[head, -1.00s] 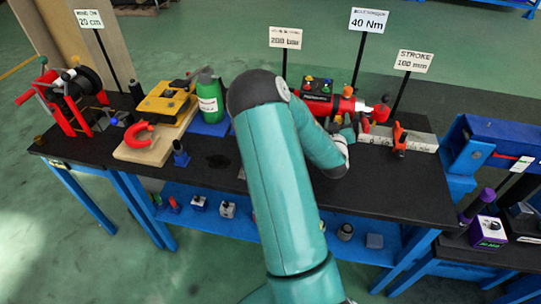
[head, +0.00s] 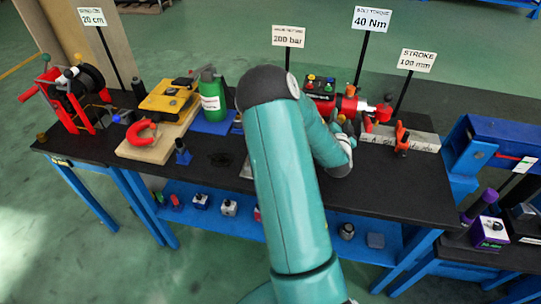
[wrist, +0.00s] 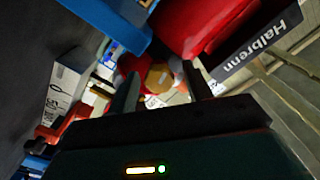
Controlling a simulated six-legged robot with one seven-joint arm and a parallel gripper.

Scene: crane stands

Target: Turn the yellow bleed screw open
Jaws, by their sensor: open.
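In the wrist view, a round yellow-orange knob (wrist: 158,77), which looks like the yellow bleed screw, shows between the two fingers of my gripper (wrist: 163,84). The gripper is open. I cannot tell whether either finger touches the knob. A red rounded part (wrist: 130,65) is beside the knob, and a large red body (wrist: 208,22) is above it. In the head view, the red hydraulic unit (head: 346,105) stands on the bench, partly behind my arm. My gripper is mostly hidden there, and I cannot make out the bleed screw.
The black bench (head: 385,192) has free room at its front right. A grey bar with an orange clamp (head: 401,138) lies right of the red unit. Sign posts (head: 360,58) rise behind. A green bottle (head: 211,95) and wooden board (head: 150,148) stand left.

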